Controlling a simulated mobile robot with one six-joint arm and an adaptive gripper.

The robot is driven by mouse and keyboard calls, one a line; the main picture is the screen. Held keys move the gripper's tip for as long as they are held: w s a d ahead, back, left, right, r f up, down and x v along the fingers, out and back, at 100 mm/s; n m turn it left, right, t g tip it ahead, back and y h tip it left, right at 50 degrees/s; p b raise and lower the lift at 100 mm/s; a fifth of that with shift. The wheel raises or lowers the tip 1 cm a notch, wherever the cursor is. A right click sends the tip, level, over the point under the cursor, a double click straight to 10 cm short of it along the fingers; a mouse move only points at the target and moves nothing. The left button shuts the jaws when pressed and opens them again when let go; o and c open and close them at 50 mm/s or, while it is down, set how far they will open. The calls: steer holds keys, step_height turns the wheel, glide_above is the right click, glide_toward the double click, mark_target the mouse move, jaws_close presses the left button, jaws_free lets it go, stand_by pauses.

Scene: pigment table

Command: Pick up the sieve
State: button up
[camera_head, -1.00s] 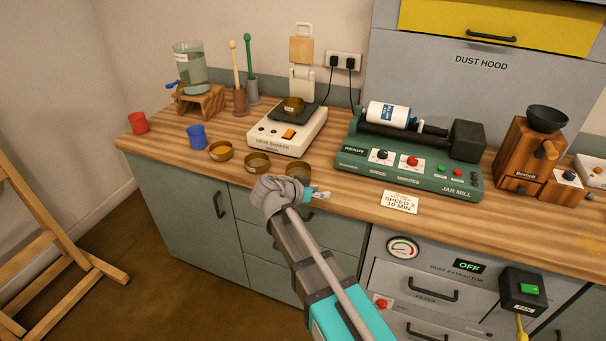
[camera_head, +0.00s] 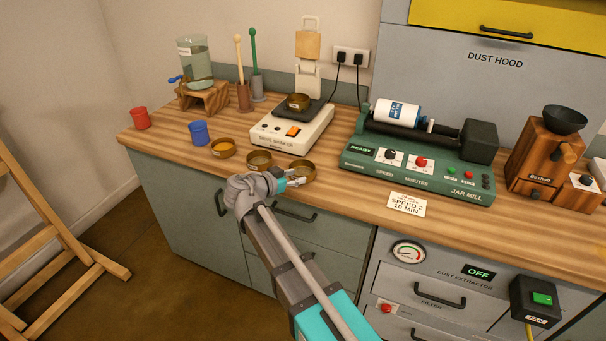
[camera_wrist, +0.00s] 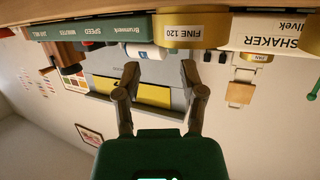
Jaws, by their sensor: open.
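A brass sieve (camera_head: 302,179) sits on the wooden bench near its front edge, rightmost of three round brass vessels. In the wrist view, which is upside down, a brass sieve labelled FINE 120 (camera_wrist: 182,28) is close in front of my gripper (camera_wrist: 165,78). The two fingers are spread apart with nothing between them. In the head view my gripper (camera_head: 292,183) is at the bench's front edge, just in front of the rightmost sieve; contact cannot be made out.
Two more brass vessels stand to the left, one plain (camera_head: 259,166) and one with orange powder (camera_head: 222,153). Behind are a sieve shaker (camera_head: 275,137) with a brass pan (camera_head: 298,103) on top, and a green jar mill (camera_head: 450,185). A blue cup (camera_head: 199,134) stands left.

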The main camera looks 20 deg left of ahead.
mark_target(313, 173)
steer(key=shift+w+d+f, duration=0.25)
steer(key=shift+w+d, duration=0.1)
steer(key=shift+w, duration=0.25)
steer(key=shift+w, duration=0.15)
steer(key=shift+b+x, duration=1)
steer(key=shift+x, duration=1.5)
steer(key=shift+d+f, duration=0.1)
jaws_close()
